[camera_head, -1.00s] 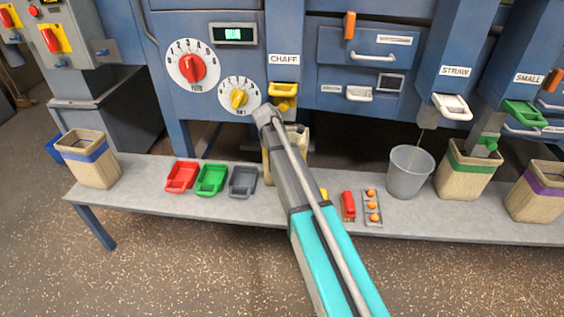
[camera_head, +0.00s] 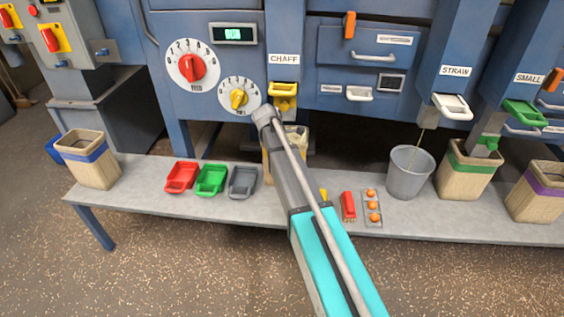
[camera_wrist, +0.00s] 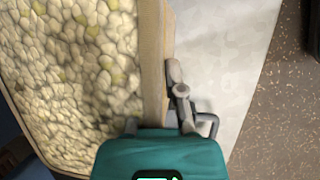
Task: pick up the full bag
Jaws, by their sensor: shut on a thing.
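The full bag (camera_head: 299,142) stands upright below the yellow CHAFF spout, mostly hidden behind my arm in the head view. In the wrist view, the bag's tan rim (camera_wrist: 153,60) runs up the picture, and pale, lumpy chaff (camera_wrist: 75,65) fills it close to the top. My gripper (camera_wrist: 168,88) is shut on the wall of the bag at this rim. In the head view my arm covers the fingers. I cannot tell whether the bag's bottom touches the bench.
The CHAFF spout (camera_head: 284,90) is close above the bag. On the grey bench (camera_head: 150,180) stand a blue-banded bag (camera_head: 88,165), red, green and grey scoops (camera_head: 242,182), a grey bucket (camera_head: 407,175) and a green-banded bag (camera_head: 464,178). A red item (camera_head: 348,206) lies right of my arm.

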